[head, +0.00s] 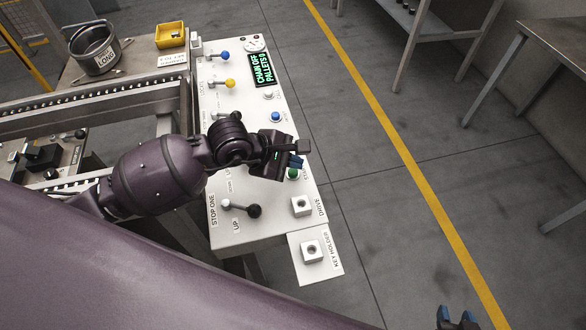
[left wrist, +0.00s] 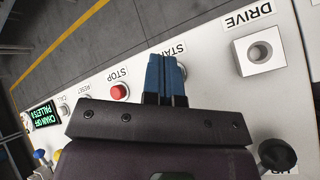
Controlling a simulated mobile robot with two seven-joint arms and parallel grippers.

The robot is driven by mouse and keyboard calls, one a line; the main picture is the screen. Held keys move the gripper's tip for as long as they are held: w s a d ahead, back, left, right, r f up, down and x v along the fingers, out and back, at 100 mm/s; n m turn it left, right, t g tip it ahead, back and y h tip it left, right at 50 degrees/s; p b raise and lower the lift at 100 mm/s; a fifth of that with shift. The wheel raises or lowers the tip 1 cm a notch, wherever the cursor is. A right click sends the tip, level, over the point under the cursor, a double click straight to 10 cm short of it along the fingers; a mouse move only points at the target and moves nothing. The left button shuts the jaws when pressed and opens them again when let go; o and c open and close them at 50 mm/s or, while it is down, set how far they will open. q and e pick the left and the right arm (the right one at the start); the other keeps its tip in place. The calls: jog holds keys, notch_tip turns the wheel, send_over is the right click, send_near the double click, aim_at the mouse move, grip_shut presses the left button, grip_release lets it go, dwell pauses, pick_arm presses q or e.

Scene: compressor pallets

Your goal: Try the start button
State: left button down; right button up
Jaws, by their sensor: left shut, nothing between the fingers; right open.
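The green start button (head: 293,173) shows partly on the white control panel (head: 262,222) in the head view, just below my left gripper's fingertips. My left gripper (head: 296,161) is shut and empty, its blue fingers over the panel. In the left wrist view the blue fingers (left wrist: 166,60) are together in front of the START label and hide most of the button. I cannot tell whether they touch it. The display (head: 263,70) reads "CHAIN OFF" and "PALLETS 0". My right gripper (head: 457,319) is open and empty at the bottom right, away from the panel.
The red stop button (left wrist: 119,92) is beside the fingers. The square drive socket (head: 301,206), a black-knobbed lever (head: 254,211), a blue button (head: 276,116) and the key holder (head: 311,251) are nearby. Clear floor lies right of the panel; a metal table (head: 560,40) stands further off.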

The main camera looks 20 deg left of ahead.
jog(key=shift+s+f, duration=0.2)
jog(key=shift+s, duration=0.1)
jog(key=shift+w+r, duration=0.2)
jog(key=shift+w, duration=0.1)
dwell(0.7)
pick_arm(q)
jog(key=shift+f, duration=0.2)
pick_arm(e)
jog(key=shift+f, duration=0.1)
pick_arm(q)
jog(key=shift+f, duration=0.25)
pick_arm(e)
jog(key=shift+s+f, duration=0.2)
jog(key=shift+s, duration=0.05)
jog(key=shift+s+f, duration=0.1)
jog(key=shift+s, duration=0.05)
